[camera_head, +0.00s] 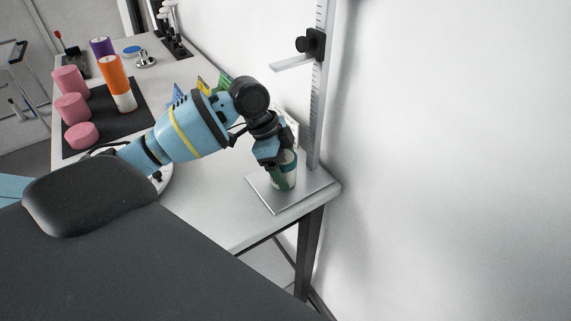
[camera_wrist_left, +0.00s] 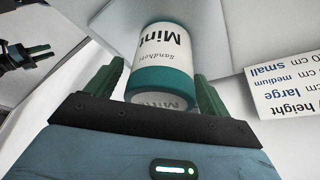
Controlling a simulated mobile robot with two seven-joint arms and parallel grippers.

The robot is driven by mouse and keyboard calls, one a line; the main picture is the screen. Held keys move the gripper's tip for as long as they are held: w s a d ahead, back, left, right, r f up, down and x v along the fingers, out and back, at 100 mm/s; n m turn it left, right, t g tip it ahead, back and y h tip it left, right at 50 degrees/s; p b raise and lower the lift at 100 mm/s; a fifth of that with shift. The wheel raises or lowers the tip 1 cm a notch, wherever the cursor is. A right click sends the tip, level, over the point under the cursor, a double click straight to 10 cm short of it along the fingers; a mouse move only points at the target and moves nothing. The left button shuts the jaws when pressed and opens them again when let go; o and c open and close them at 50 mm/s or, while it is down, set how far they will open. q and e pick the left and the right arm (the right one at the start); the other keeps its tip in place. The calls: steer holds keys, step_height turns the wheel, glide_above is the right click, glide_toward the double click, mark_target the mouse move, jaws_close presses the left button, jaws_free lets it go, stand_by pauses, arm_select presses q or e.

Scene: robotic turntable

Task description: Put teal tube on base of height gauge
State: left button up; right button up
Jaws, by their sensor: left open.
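The teal tube (camera_head: 284,171), with a white band, stands upright on the silver base of the height gauge (camera_head: 263,194) in the head view. In the left wrist view the tube (camera_wrist_left: 165,62) shows a white label reading "Mint" and a teal band, between the two fingers. My left gripper (camera_head: 275,160) is open around the tube, with a gap beside the fingers in the left wrist view (camera_wrist_left: 160,88). The gauge's upright ruler (camera_head: 318,110) rises behind the tube, with a black clamp (camera_head: 310,44) high above it.
A dark mat (camera_head: 105,118) at the left holds several pink cylinders (camera_head: 71,107) and an orange-and-white tube (camera_head: 116,84). A purple tube (camera_head: 102,48) stands behind. A height sign (camera_wrist_left: 285,82) is beside the gauge. The table ends just in front of the base.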

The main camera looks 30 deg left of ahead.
arm_select(q)
steer(key=v, duration=1.2)
steer(key=shift+p, duration=0.35)
